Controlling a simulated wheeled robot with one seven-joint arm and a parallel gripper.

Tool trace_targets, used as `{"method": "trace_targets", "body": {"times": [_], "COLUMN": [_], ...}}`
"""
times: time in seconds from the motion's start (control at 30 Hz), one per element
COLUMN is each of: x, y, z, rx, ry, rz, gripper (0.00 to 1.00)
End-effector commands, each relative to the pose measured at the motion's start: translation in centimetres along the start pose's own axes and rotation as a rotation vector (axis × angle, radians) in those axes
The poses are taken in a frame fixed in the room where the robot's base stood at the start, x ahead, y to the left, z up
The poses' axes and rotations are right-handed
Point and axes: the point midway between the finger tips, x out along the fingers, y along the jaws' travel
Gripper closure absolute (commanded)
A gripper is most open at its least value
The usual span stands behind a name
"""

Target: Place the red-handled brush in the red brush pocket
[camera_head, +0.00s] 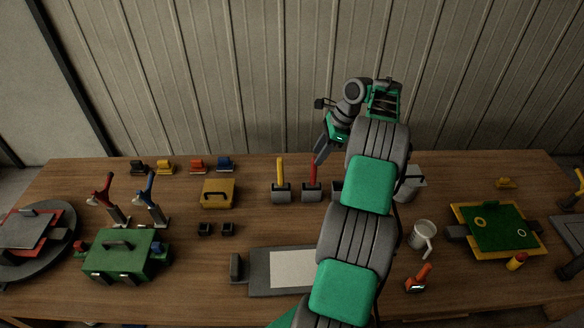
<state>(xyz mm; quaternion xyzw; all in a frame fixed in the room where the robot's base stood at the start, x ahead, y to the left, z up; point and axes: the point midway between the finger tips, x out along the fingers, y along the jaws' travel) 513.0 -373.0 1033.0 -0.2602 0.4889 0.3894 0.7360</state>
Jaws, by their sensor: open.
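A red-handled tool (313,174) stands upright in a grey block-shaped holder (312,193) at the back middle of the table. It looks like a brush, but its lower end is hidden. A second tool with an orange-red handle (422,274) and a pale grey end lies at the front right. I cannot tell for sure which of the two is the red-handled brush, or which holder is the red pocket. My gripper (321,151) is open, high near the wall, just beside the upright red handle in the picture. Contact cannot be judged.
A yellow-handled tool (280,172) stands left of the red one. My arm partly hides another grey holder and a grey board (265,288). A green box (118,252) and a green tray (500,230) flank the middle.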

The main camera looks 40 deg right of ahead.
Motion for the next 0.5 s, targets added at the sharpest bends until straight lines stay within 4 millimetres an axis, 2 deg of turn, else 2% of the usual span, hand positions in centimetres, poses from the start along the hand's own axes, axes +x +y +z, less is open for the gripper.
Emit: {"method": "trace_targets", "body": {"times": [0.07,0.13,0.17,0.27,0.3,0.37,0.4,0.47,0.5], "x": [-0.2,-1.1,-1.6,-3.6,-4.3,-5.1,-5.6,-6.2,-6.4], "y": [0.0,0.1,0.2,2.0,3.4,6.0,7.9,11.3,13.7], "z": [1.0,3.5,5.2,12.8,16.0,20.1,22.5,25.4,27.0], "rx": [-0.028,-0.106,-0.158,-0.413,-0.532,-0.712,-0.833,-1.014,-1.135], "ry": [0.003,0.012,0.019,0.05,0.066,0.094,0.114,0.148,0.173], "rz": [-0.002,-0.011,-0.017,-0.04,-0.049,-0.061,-0.069,-0.079,-0.085], "gripper": [0.59,0.59,0.59,0.59,0.59,0.59,0.59,0.59,0.59]}}
